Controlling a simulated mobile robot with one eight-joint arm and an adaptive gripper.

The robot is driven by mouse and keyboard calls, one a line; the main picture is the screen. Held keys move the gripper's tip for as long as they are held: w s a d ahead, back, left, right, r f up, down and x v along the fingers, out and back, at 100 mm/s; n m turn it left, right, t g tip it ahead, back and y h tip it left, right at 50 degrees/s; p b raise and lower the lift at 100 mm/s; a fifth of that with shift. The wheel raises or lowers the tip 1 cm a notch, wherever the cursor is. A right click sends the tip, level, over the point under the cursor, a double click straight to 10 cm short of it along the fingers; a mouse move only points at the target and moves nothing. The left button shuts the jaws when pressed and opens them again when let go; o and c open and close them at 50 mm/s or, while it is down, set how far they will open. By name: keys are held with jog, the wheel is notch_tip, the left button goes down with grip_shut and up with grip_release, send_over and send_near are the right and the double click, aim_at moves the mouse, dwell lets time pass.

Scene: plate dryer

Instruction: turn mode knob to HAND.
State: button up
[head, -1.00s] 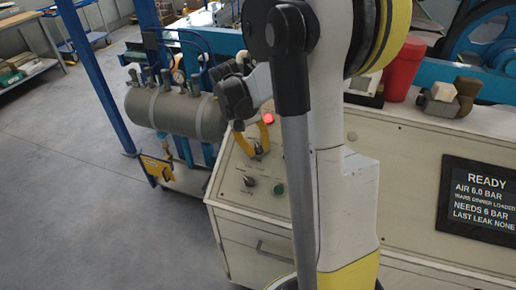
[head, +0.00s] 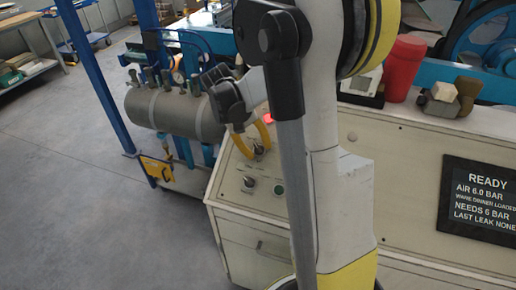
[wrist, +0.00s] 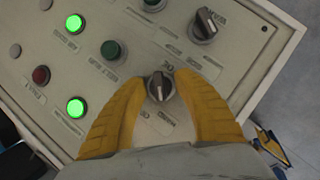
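A dark round knob with a pale pointer bar (wrist: 160,87) sits on the cream control panel (wrist: 235,70). In the wrist view its pointer runs roughly up and down the picture. Small labels lie above and below it, too blurred and upside down to read surely. My gripper (wrist: 161,76) has its two curved yellow fingers on either side of this knob, with a narrow gap to it. In the head view my gripper (head: 252,146) reaches down to the panel's far part. A second dark knob (wrist: 204,25) is at the upper right of the wrist view.
A READY display (head: 483,200) is at the right. A grey tank (head: 172,112) stands behind left. Open floor lies left.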

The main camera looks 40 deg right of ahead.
jog(key=shift+r, duration=0.1)
jog(key=v, duration=1.2)
jog(key=shift+s, duration=0.1)
jog(key=s+a+n+t+y, duration=0.1)
jog(key=s+a+n+t, duration=0.1)
jog(key=s+a+t, duration=0.3)
jog(key=s+a+f+n+t+y, duration=0.1)
jog(key=s+a+t, duration=0.4)
jog(key=a, duration=0.8)
jog(key=shift+s+f+n+y+b, duration=0.15)
jog(key=shift+s+n+y+b, duration=0.25)
jog(key=shift+s+y, duration=0.5)
